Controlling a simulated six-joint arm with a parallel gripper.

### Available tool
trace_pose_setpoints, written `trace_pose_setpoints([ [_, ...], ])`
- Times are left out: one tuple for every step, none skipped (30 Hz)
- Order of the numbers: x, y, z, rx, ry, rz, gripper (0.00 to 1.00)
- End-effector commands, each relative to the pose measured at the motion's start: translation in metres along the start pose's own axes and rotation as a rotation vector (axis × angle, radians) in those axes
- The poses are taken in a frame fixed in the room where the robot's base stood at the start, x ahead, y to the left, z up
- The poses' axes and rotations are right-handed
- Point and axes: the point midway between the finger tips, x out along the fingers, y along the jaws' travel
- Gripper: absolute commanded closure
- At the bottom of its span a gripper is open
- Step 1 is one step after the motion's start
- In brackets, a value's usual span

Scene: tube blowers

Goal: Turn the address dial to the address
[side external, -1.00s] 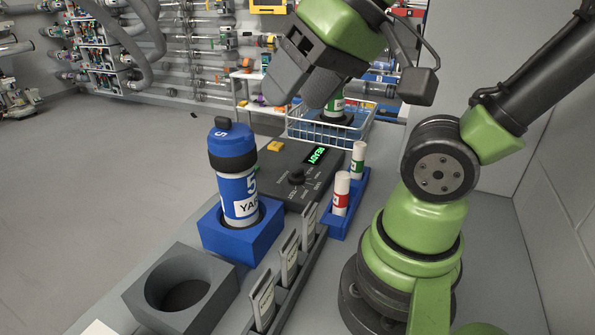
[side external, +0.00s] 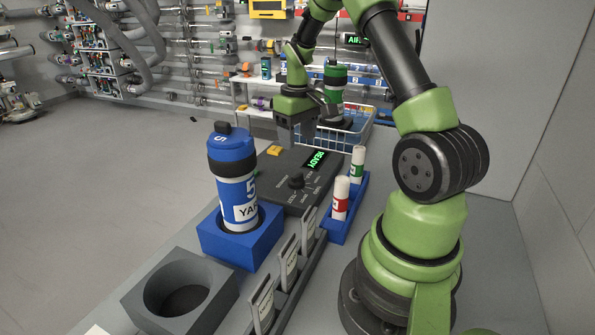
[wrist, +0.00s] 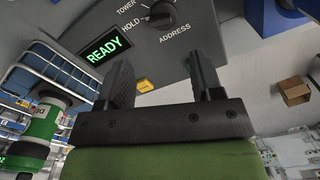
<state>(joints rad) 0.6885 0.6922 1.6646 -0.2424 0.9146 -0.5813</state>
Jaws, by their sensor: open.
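The address dial (side external: 296,181) is a black knob on a dark grey panel (side external: 268,180), with printed labels around it. In the wrist view the dial (wrist: 160,14) is at the top, beside the words TOWER, HOLD and ADDRESS. A lit green display (side external: 316,160) on the panel reads READY, and it also shows in the wrist view (wrist: 104,50). My gripper (side external: 298,142) points down above the far part of the panel, beyond the dial. In the wrist view my gripper (wrist: 162,75) is open and empty, with the dial ahead of its fingertips and not between them.
A yellow button (side external: 274,150) sits on the panel. A blue carrier (side external: 238,222) stands in a blue block (side external: 208,238), near a grey empty socket (side external: 150,300). Red and green capped tubes stand in a blue rack (side external: 334,228). A wire basket (side external: 345,130) holds a green carrier (side external: 335,78).

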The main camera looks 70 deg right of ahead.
Motion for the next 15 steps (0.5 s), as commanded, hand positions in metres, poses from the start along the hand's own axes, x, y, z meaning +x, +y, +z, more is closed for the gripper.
trace_pose_setpoints([
  [0.006,0.0,0.0,0.0,-0.003,-0.001,0.4],
  [0.009,0.0,0.001,0.0,-0.004,-0.002,0.4],
  [0.015,0.0,0.001,0.0,-0.005,-0.002,0.4],
  [0.021,-0.001,0.001,0.0,-0.006,-0.002,0.4],
  [0.026,-0.001,0.001,0.0,-0.007,-0.003,0.4],
  [0.034,-0.001,0.001,0.0,-0.007,-0.003,0.4],
  [0.04,-0.001,0.001,0.0,-0.007,-0.003,0.4],
  [0.046,-0.001,0.001,0.0,-0.006,-0.003,0.4],
  [0.054,-0.001,0.001,0.001,-0.007,-0.003,0.4],
  [0.059,-0.001,0.001,0.0,-0.006,-0.003,0.4],
  [0.064,-0.001,0.001,0.0,-0.005,-0.003,0.4],
  [0.071,-0.001,0.001,0.001,-0.005,-0.003,0.4],
  [0.075,-0.001,0.001,0.001,-0.004,-0.002,0.4],
  [0.079,-0.001,0.001,0.001,-0.004,-0.002,0.4],
  [0.084,-0.001,0.001,0.001,-0.003,-0.002,0.4],
])
